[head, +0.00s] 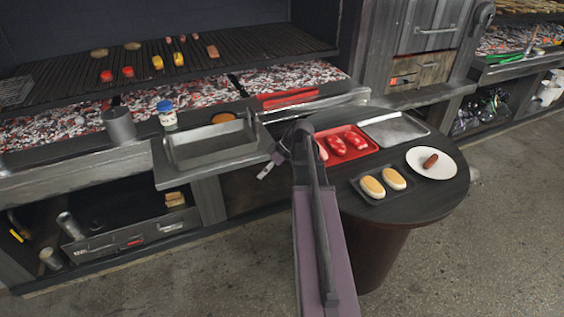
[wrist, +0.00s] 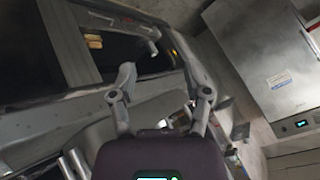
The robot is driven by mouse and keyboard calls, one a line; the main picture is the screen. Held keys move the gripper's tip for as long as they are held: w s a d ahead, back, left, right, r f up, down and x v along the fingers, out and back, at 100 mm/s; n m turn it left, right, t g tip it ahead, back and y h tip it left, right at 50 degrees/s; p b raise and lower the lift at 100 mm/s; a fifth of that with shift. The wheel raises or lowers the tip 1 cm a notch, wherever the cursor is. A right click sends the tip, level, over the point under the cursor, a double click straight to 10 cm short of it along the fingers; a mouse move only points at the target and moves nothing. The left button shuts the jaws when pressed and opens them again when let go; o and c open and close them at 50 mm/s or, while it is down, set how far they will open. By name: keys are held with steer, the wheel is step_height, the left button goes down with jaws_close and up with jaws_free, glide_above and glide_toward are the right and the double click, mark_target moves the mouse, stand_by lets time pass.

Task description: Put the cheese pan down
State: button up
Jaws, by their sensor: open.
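I cannot pick out a pan with cheese in it for certain. A grey metal pan (head: 212,155) with raised sides sits on the side shelf in front of the grill, and its inside looks empty from here. A flat, empty metal tray (head: 395,128) lies at the back of the round table. My gripper (head: 266,171) is just right of the shelf's front corner, beside the grey pan. In the wrist view my gripper (wrist: 162,72) has its two fingers spread apart, with nothing held between them.
The dark round table (head: 420,205) bears a red tray (head: 345,155) of meat, a dark tray (head: 373,199) with two buns, and a white plate (head: 447,168) with a sausage. A metal cup (head: 119,125) and a blue-lidded jar (head: 167,116) stand on the grill ledge.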

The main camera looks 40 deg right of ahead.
steer(key=s+a+f+m+g+h, duration=0.1)
steer(key=a+m+h, duration=0.1)
steer(key=a, duration=0.6)
steer(key=s+a+f+m+h, duration=0.2)
steer(key=a+h, duration=0.1)
steer(key=a, duration=0.5)
steer(key=s+a+f+m+g+h, duration=0.1)
steer(key=s+a+f+m+h, duration=0.1)
steer(key=a, duration=0.6)
steer(key=shift+s+a+g+h, duration=0.2)
steer(key=shift+s+g+h, duration=0.1)
steer(key=shift+h, duration=0.3)
